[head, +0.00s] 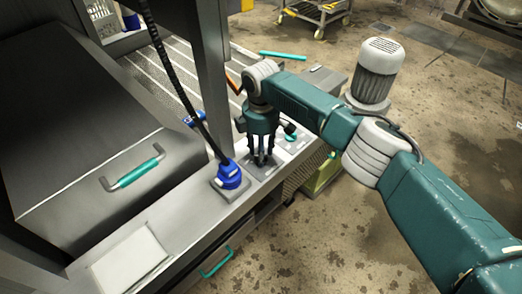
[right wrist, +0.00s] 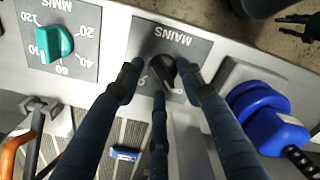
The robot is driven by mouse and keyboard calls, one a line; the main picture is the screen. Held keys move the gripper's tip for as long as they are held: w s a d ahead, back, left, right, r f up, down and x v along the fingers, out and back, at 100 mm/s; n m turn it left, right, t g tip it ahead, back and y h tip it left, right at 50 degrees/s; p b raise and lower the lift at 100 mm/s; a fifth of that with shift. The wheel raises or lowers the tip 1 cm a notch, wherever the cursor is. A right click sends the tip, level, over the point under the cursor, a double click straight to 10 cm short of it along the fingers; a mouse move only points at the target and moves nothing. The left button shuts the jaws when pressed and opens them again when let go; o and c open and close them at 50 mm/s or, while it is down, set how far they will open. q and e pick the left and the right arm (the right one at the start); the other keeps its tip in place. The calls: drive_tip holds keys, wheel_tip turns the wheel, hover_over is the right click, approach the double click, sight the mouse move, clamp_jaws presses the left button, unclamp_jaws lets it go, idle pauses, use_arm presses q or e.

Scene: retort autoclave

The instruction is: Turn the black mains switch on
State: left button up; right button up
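The black mains switch (right wrist: 165,74) is a small rotary knob on a grey plate marked MAINS (right wrist: 176,38), in the middle of the right wrist view. The marks below the knob are partly hidden, so I cannot tell its setting. My right gripper (right wrist: 160,82) has its dark fingers spread around the knob, with small gaps visible at the sides. In the head view my right gripper (head: 262,160) points down at the panel, and its fingers hide the switch. My left gripper (right wrist: 298,24) shows at the top right of the right wrist view, its fingers apart and empty, off the panel.
A teal dial (right wrist: 52,43) with minute marks sits beside the mains plate. A blue plug (head: 229,175) with a black cable stands close on the other side. A steel hood with a teal handle (head: 133,174) is at the left.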

clamp_jaws()
use_arm(q)
drive_tip(key=shift+s+a, duration=0.1)
drive_tip(key=shift+s, duration=0.85)
